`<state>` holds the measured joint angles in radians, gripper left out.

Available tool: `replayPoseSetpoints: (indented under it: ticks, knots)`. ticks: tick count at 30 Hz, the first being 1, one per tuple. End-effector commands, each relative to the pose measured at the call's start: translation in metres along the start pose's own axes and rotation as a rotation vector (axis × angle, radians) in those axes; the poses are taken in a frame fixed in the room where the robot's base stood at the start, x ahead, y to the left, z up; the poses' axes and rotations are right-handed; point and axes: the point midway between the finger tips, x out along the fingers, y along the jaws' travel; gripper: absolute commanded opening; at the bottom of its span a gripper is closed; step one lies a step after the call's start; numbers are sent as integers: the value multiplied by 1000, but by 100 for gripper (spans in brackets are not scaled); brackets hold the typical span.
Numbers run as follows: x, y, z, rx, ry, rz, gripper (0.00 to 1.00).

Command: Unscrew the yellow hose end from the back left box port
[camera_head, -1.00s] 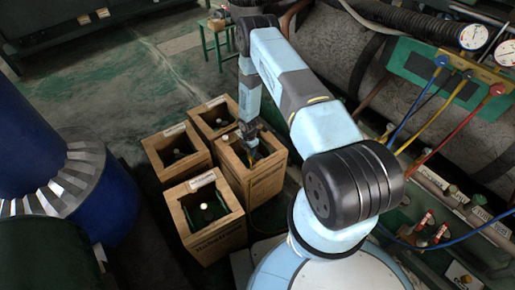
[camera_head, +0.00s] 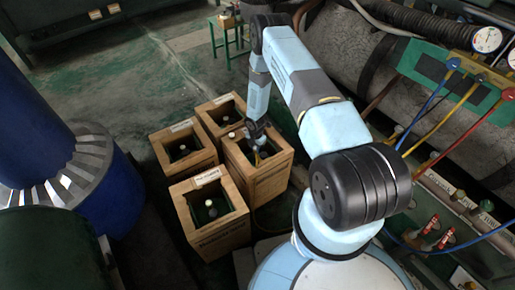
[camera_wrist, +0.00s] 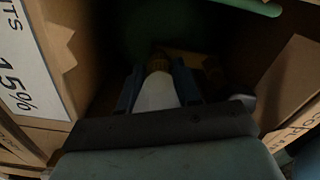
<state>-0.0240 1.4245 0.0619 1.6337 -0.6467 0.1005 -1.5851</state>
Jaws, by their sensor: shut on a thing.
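My gripper (camera_head: 257,148) reaches down into the open top of the right-hand wooden box (camera_head: 268,182). In the wrist view, the two dark blue fingers of my gripper (camera_wrist: 158,84) are shut on a pale, tapering hose end (camera_wrist: 158,95). The box inside is dark, and I cannot tell whether the thread is still engaged. The port itself is mostly hidden.
Three more open wooden boxes stand close by: one at the back (camera_head: 213,103), one at the left (camera_head: 160,150) and one in front (camera_head: 240,226). The box walls are close around my gripper. A gauge manifold with blue, yellow and red hoses (camera_head: 466,92) is at the right.

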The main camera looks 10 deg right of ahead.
Motion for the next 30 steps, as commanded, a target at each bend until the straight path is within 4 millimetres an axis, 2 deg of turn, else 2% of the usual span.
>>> replayPoseSetpoints:
  ticks: [10, 20, 30]
  knots:
    - [1, -3, -3, -34, 4, -8, 3]
    - [2, -4, -4, -321, 6, -7, 3]
    - [2, -5, -3, -354, 5, -9, 3]
